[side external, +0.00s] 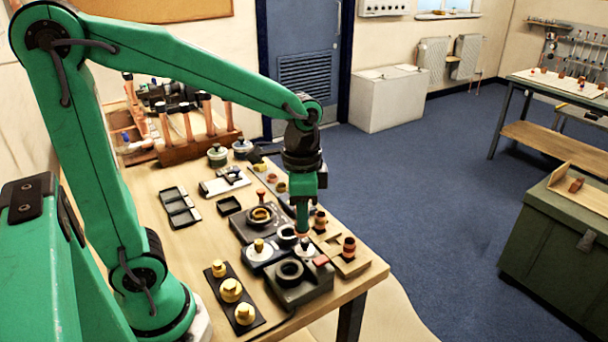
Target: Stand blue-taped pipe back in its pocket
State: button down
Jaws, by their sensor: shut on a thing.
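Several upright copper pipes (187,122) stand in a brown wooden rack (200,147) at the back left of the table. I cannot make out which of them, if any, carries blue tape. My gripper (302,232) points straight down over the front right of the table, well away from the rack. It is shut on a small part whose reddish edge barely shows at the fingertips, just above a pale round disc (306,251). Most of that part is hidden by the fingers, and I cannot tell what it is.
Dark ring fixtures (290,270) and a wooden block with copper fittings (350,263) crowd around my gripper. A black strip with brass fittings (232,290) lies at the front left. Dark trays (180,208) lie farther back. Bare wood (190,245) shows between the trays and brass fittings.

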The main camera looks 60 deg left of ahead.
jog(key=shift+r, duration=2.4)
jog(key=shift+w+a+f, duration=0.1)
jog(key=shift+w+f, duration=0.15)
jog(key=shift+w, duration=0.2)
jog(key=w+a+f, duration=0.5)
jog(key=w+f, duration=0.6)
jog(key=f, duration=0.1)
jog(key=shift+w, duration=0.35)
jog(key=shift+f, duration=0.2)
jog(key=shift+f, duration=2.05)
jog(key=shift+f, duration=1.3)
jog(key=c, duration=1.1)
grip_release()
